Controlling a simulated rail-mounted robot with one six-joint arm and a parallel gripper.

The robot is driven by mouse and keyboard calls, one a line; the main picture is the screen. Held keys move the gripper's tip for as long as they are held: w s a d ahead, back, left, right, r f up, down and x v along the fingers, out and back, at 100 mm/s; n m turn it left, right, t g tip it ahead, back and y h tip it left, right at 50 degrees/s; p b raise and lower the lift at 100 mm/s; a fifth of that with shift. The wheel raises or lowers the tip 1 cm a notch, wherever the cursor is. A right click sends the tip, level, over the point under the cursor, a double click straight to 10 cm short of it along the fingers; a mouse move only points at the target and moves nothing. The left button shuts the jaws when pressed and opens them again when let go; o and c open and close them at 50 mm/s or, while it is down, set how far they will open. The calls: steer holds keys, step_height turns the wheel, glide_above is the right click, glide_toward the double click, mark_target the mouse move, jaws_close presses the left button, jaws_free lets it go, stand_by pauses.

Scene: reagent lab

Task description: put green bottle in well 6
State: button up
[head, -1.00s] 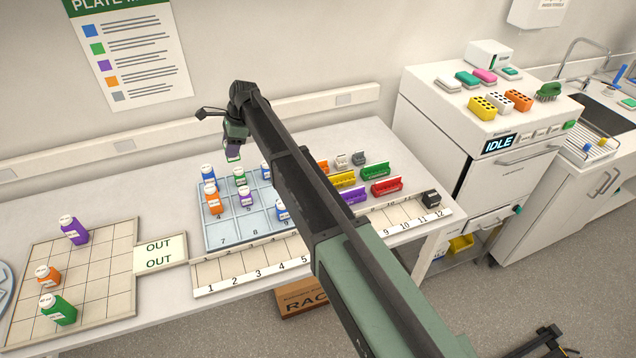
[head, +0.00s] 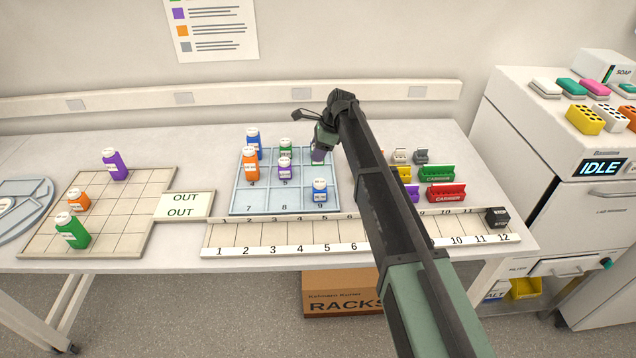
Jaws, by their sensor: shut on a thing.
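My gripper (head: 318,156) points down over the right column of the blue well tray (head: 234,206), around wells 3 and 6. It is shut on a small bottle, mostly hidden by the fingers; green showed below them a moment ago. I cannot tell whether the bottle touches the tray. Well 6 lies at or just under the gripper, above well 9. Another green bottle (head: 286,148) stands in well 2, and one more green bottle (head: 73,231) stands on the grid mat at left.
Blue (head: 253,143), orange (head: 251,167) and purple (head: 285,169) bottles stand in wells 1, 4 and 5. A blue bottle (head: 319,190) stands in well 9, close in front of the gripper. A numbered strip (head: 290,243) runs along the front. Coloured carriers (head: 437,173) stand at right.

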mark_target(318, 164)
step_height(318, 164, down, 6)
steer(key=b, duration=0.4)
steer(key=shift+r, duration=0.55)
steer(key=shift+f, duration=0.25)
steer(key=o, duration=0.9)
steer(key=shift+r, duration=0.15)
steer(key=shift+r+p, duration=0.35)
steer(key=shift+p, duration=0.1)
steer(key=p+v, duration=1)
steer(key=v, duration=0.1)
steer(key=shift+d+r, duration=0.15)
steer(key=shift+r, duration=0.05)
